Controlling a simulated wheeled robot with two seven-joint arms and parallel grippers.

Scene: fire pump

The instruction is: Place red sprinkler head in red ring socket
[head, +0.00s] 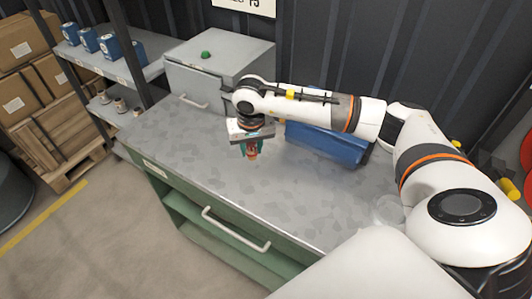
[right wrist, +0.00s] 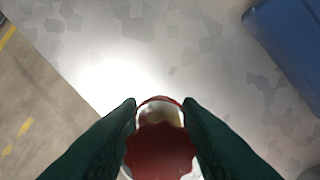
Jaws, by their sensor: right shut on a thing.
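My right gripper (head: 250,149) hangs pointing down above the grey worktop, and its dark green fingers are shut on the red sprinkler head (head: 252,155). In the right wrist view the sprinkler head (right wrist: 160,152) shows as a red scalloped disc with a pale metal part, held between the two fingertips (right wrist: 160,112). In the head view only its small reddish-brown lower part shows below the fingers. I cannot make out a red ring socket in either view. My left gripper is not in view.
The metal worktop (head: 190,150) is mostly clear in front and to the left. A blue bin (head: 330,145) stands behind and right of the gripper; it shows in the right wrist view (right wrist: 285,45). A grey cabinet (head: 215,65) stands at the back. Shelves (head: 110,65) hold blue items.

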